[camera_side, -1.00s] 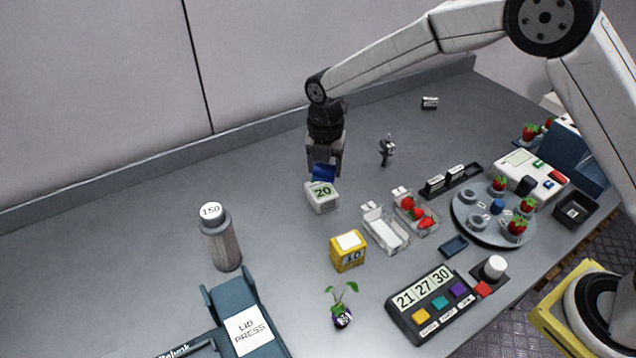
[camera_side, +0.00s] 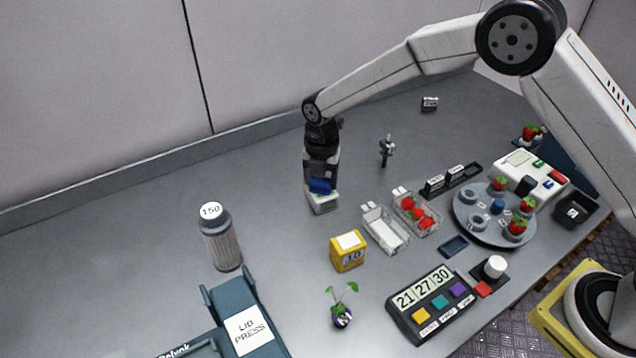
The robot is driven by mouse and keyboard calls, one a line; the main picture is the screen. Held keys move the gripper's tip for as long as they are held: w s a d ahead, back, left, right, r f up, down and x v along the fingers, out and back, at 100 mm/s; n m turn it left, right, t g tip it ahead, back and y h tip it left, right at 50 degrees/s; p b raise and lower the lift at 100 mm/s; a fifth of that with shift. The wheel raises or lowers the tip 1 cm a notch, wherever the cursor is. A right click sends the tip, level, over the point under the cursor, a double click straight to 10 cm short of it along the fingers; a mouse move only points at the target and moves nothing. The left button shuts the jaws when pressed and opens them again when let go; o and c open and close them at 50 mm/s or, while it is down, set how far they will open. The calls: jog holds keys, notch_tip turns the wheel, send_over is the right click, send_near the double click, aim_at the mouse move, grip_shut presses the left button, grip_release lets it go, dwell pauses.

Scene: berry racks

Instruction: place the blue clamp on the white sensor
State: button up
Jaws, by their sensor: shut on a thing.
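My gripper (camera_side: 319,190) points down and is shut on the blue clamp (camera_side: 320,186), a small blue piece between the fingers. Directly under it stands the white sensor (camera_side: 325,207), a small white box on the grey bench. The clamp and fingers cover the box's upper part, including the face where "20" showed earlier. The clamp is at the box's upper edge in this view. I cannot tell whether it touches the box or is seated on it.
A yellow box (camera_side: 348,258) marked 10 and clear trays (camera_side: 386,236) stand to the right and front. A grey cylinder (camera_side: 222,245) marked 150 stands to the left. A small metal stand (camera_side: 387,152) is behind right.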

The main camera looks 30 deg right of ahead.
jog(key=shift+f, duration=0.15)
jog(key=o, duration=1.2)
notch_tip(320, 180, up, 12)
dwell(0.5)
